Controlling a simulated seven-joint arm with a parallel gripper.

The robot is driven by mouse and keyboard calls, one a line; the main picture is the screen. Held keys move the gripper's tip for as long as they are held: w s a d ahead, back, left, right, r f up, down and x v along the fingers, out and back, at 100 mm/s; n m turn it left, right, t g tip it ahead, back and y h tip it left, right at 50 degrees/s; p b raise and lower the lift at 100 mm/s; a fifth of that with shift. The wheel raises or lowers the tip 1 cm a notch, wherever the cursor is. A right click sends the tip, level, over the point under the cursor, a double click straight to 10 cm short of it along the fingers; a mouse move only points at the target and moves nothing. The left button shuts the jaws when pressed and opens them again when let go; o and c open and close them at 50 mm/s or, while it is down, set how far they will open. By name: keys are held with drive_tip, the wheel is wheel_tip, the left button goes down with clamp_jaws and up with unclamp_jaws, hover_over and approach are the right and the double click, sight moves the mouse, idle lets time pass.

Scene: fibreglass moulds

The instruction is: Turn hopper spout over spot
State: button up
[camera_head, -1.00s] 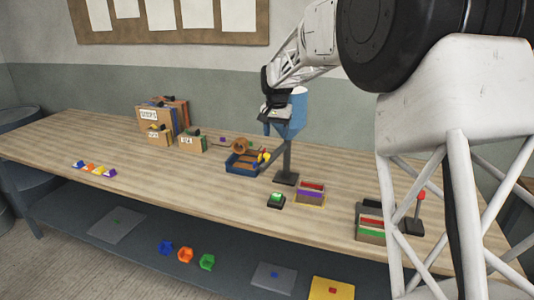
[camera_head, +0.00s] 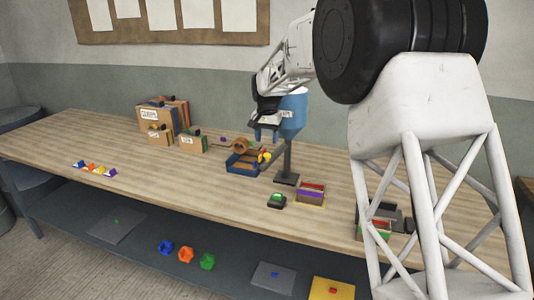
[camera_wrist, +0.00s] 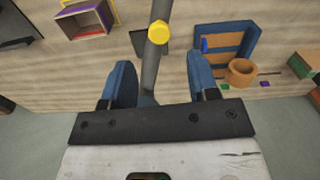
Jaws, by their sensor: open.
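The hopper (camera_head: 293,122) is a blue vessel on a dark post, standing mid-table in the head view. Its thin dark spout slopes down to a yellow end (camera_head: 265,156) beside the blue tray (camera_head: 243,163). In the wrist view the grey spout (camera_wrist: 151,72) runs up the picture to its yellow end (camera_wrist: 158,32). My gripper (camera_head: 265,136) is open, fingers down, at the hopper's left and above the spout. In the wrist view the spout appears between the blue fingers (camera_wrist: 162,86); I cannot tell whether they reach down to it. A yellow outline (camera_head: 311,207) surrounds an open box (camera_head: 310,195).
A brown round pot (camera_head: 240,145) stands at the blue tray. A green-topped button box (camera_head: 277,201) sits in front of the hopper post. Another open box (camera_head: 375,229) is at the right, partly behind my arm. Cardboard boxes (camera_head: 160,118) stand at the back left. The left-front table is mostly clear.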

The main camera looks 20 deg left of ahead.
sight(267, 154)
drive_tip(key=shift+f, duration=3.25)
clamp_jaws()
